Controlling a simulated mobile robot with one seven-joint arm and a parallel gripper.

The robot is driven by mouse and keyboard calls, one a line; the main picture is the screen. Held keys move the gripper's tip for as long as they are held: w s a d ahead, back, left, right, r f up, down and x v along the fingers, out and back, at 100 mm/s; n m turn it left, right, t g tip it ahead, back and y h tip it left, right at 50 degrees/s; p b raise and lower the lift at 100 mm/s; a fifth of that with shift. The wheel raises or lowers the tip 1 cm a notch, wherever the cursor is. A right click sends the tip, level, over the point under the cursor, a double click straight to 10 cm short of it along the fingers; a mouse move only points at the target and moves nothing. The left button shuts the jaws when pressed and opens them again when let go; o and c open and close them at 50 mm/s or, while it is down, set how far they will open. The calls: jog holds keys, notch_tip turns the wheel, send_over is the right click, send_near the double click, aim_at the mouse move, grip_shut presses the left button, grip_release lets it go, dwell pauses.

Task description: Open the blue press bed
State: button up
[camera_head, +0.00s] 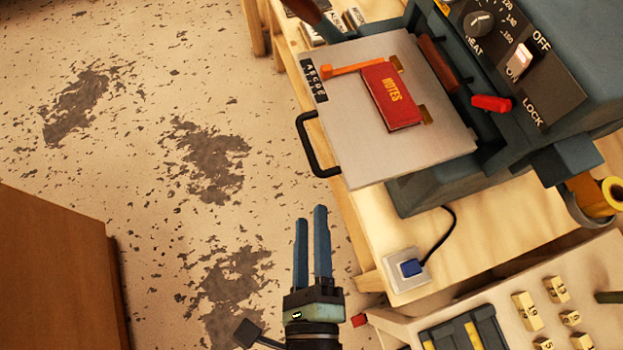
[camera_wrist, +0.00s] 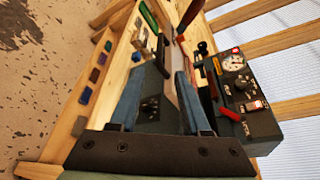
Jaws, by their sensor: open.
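The blue-grey press (camera_head: 440,185) stands on the wooden bench, and it also shows in the wrist view (camera_wrist: 262,128). Its flat silver bed (camera_head: 350,150) sticks out to the left of the press body. A black loop handle (camera_head: 304,146) is on the bed's left edge. A red NOTES book (camera_head: 392,98) lies on the bed beside an orange strip (camera_head: 352,67). My gripper (camera_head: 311,214) has two blue fingers, open and empty. It appears below the handle in the head view, apart from it. In the wrist view the fingers (camera_wrist: 160,72) point toward the press side.
The press panel has a HEAT dial (camera_head: 480,22), a switch (camera_head: 519,60) and a red lever (camera_head: 491,103). A socket with a blue plug (camera_head: 411,268) is on the bench. A tray of lettered blocks (camera_head: 526,311) is lower right. Open floor (camera_head: 150,230) lies left.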

jog(key=shift+s, duration=0.35)
dwell(0.5)
